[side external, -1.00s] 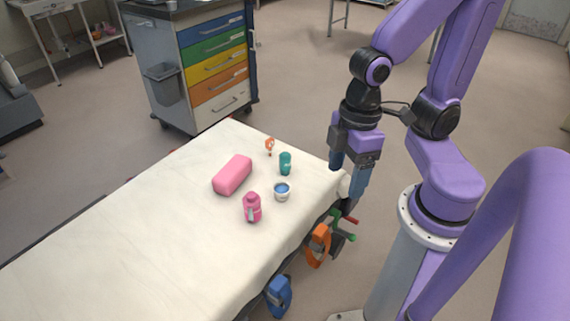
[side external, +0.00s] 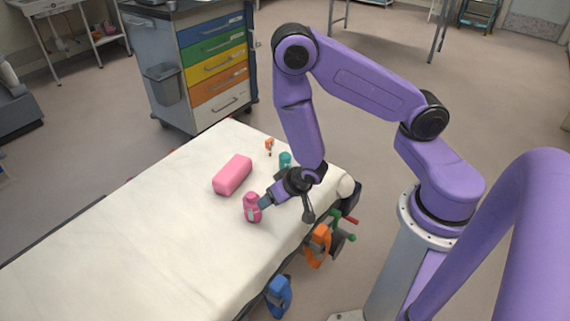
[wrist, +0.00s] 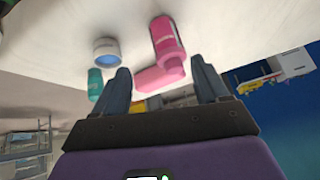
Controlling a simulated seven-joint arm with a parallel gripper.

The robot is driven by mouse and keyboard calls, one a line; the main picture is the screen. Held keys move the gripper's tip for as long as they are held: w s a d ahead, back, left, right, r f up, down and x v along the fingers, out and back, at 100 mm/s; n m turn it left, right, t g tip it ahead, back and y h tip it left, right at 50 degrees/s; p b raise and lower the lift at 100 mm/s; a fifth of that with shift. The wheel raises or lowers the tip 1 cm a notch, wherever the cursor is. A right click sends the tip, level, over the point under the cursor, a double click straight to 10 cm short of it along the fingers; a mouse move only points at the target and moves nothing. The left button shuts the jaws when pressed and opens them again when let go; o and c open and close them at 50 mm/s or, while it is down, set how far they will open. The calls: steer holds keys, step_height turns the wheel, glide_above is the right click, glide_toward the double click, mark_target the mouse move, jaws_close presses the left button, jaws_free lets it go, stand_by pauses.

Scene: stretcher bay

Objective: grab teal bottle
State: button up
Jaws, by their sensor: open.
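The teal bottle (side external: 285,159) stands on the white stretcher sheet, its lower part hidden behind my arm in the side external view. In the wrist view the teal bottle (wrist: 95,84) is at the left, outside my left finger. My gripper (side external: 262,202) is low over the sheet, beside the pink bottle (side external: 252,207). In the wrist view my gripper (wrist: 160,85) is open, with nothing held between its fingers. The pink bottle (wrist: 167,38) lies ahead of the gap, nearer the right finger; whether a finger touches it I cannot tell.
A pink block (side external: 232,175) lies behind the pink bottle. A small orange-and-white item (side external: 269,146) stands beyond the teal bottle. A white cup with blue inside (wrist: 106,49) shows in the wrist view. The stretcher sheet (side external: 130,240) is clear toward the front left.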

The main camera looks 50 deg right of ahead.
steer(key=d+f+m+t+h, duration=0.2)
steer(key=d+f+h, duration=0.1)
steer(key=d, duration=0.5)
steer(key=t+h, duration=0.2)
steer(key=t, duration=0.1)
glide_toward(288, 161)
steer(key=x, duration=0.6)
steer(key=shift+s+d+f, duration=0.25)
steer(key=shift+s+d, duration=0.1)
steer(key=shift+w+a+x, duration=0.15)
steer(key=shift+a+x, duration=0.05)
steer(key=shift+x, duration=1.45)
steer(key=shift+w+a+x, duration=0.1)
steer(key=shift+a+x, duration=0.05)
steer(key=shift+x, duration=1.45)
steer(key=shift+r, duration=0.15)
steer(key=c, duration=1.1)
